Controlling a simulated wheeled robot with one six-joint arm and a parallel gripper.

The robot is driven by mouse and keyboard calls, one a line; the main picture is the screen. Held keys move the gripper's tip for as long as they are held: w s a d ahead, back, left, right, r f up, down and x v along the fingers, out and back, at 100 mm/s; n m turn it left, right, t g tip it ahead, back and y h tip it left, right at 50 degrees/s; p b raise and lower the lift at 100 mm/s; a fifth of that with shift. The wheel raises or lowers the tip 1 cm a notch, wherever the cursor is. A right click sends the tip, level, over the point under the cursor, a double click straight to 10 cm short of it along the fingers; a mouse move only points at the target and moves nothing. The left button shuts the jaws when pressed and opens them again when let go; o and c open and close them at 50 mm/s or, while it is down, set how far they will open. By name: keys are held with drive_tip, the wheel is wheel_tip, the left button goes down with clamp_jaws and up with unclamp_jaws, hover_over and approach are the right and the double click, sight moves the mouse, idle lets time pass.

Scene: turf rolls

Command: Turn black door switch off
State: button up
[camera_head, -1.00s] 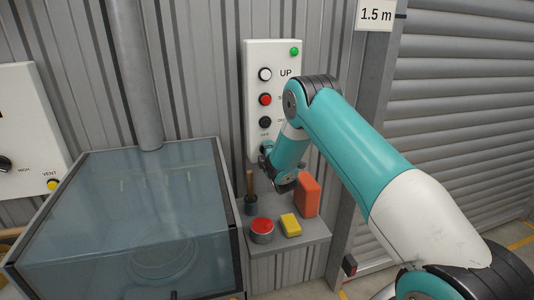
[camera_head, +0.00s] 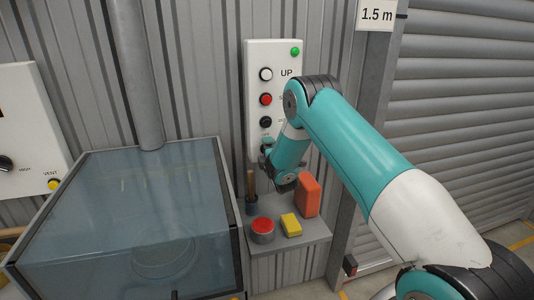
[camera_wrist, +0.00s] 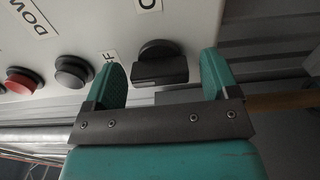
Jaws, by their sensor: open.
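The black door switch (camera_wrist: 158,64) is a round knob with a raised grip bar on the white control panel (camera_head: 258,75). In the wrist view it sits between the two teal fingers of my gripper (camera_wrist: 162,76). The fingers are open, with a visible gap on each side of the knob. A label partly hidden by the left finger shows "F", and another label starting with "O" is cut off at the top edge. In the head view my gripper (camera_head: 268,152) is at the panel's lower end and hides the switch.
Black (camera_wrist: 74,71) and red (camera_wrist: 22,80) buttons sit beside the left finger in the wrist view. Below the panel, a grey ledge (camera_head: 285,243) holds a red-topped tin (camera_head: 262,229), a yellow block (camera_head: 291,224), an orange block (camera_head: 308,194) and a wooden-handled tool (camera_head: 250,184).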

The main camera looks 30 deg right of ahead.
drive_tip(key=b+v, duration=1.7)
drive_tip(key=b, duration=0.1)
drive_tip(key=shift+s, duration=0.25)
drive_tip(key=shift+r, duration=0.1)
